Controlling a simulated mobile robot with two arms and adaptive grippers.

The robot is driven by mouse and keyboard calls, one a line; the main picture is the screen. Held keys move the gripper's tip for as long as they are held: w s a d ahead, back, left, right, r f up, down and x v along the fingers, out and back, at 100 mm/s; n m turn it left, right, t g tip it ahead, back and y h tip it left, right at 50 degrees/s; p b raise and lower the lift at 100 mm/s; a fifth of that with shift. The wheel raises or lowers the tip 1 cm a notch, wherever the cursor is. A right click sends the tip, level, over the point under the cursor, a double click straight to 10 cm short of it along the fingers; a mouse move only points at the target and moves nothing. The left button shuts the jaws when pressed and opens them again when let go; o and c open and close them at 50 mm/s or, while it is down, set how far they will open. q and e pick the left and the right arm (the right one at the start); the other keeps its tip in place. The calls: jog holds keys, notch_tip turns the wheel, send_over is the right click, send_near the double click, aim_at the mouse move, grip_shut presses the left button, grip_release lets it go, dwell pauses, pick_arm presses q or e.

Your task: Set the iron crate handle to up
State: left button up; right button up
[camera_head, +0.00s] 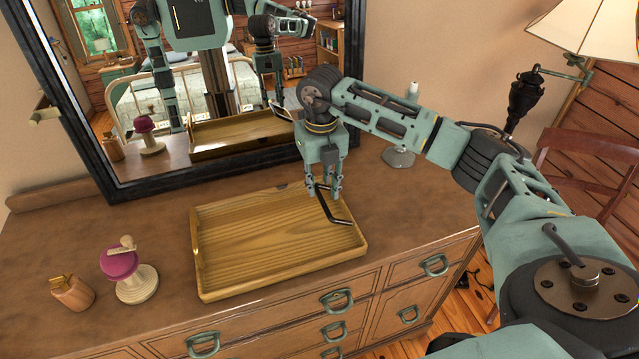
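A shallow wooden tray-like crate (270,262) sits on the dresser top, in the middle of the view. A thin dark bent bar (341,221), which looks like its iron handle, shows at the crate's right end and leans inward over the floor of the crate. My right gripper (324,190) points down over the crate's back right corner, right at the upper end of the bar. Its fingers stand apart; whether they touch the bar I cannot tell. My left gripper is not directly in view.
A pink pincushion on a wooden stand (133,281) and a small wooden bottle (72,293) stand left of the crate. A dark-framed mirror (84,130) rises behind. A pale stand (399,157) and a lamp (527,95) are at the back right. The dresser top (60,235) is bare at left.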

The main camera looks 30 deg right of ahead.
jog(key=shift+w+f, duration=0.2)
jog(key=shift+f, duration=1.05)
jog(key=shift+c, duration=0.2)
jog(key=c, duration=0.6)
pick_arm(q)
jog(key=shift+w+r, duration=0.4)
jog(key=shift+w, duration=0.35)
pick_arm(e)
grip_shut()
